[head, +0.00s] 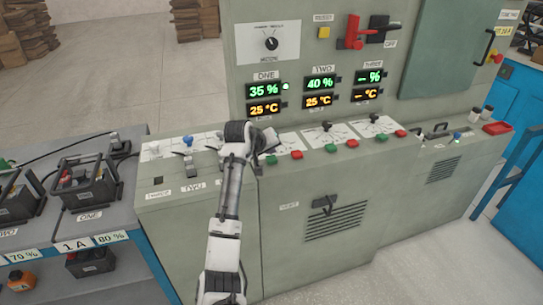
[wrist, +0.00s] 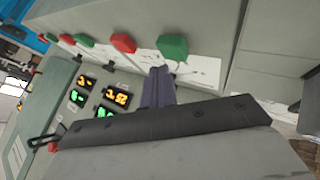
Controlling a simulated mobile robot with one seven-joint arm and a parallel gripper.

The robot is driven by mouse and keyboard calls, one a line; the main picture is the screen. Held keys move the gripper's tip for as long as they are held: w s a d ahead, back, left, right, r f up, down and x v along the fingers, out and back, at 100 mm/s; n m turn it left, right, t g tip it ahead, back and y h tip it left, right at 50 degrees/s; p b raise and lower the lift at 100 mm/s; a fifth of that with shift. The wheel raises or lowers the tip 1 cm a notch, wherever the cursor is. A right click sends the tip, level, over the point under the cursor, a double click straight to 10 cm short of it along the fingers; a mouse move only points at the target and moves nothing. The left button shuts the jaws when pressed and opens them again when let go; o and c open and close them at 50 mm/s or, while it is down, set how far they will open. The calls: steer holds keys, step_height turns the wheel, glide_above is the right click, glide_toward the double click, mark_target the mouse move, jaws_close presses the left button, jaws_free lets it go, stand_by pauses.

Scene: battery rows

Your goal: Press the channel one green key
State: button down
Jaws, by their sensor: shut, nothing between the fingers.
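The channel one green key (head: 271,161) is the leftmost of a row of green and red keys on the front edge of the grey console. In the wrist view it is the large green key (wrist: 172,47). My gripper (head: 269,146) is shut and empty, just above and behind this key in the head view. In the wrist view the dark fingertips (wrist: 158,73) sit close beside the green key, over the white panel. I cannot tell whether they touch it. The ONE display (head: 264,90) reads 35 % and 25 °C, with a lit green lamp beside it.
A red key (head: 296,155) sits just right of the green key, followed by another green key (head: 331,148). Black levers (head: 326,126) rise behind the row. A left console section (head: 188,145) has more levers. Batteries (head: 85,183) stand on a bench at left.

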mark_target(270, 160)
step_height(270, 160, up, 5)
steer(key=p, duration=0.4)
stand_by(0.3)
stand_by(0.5)
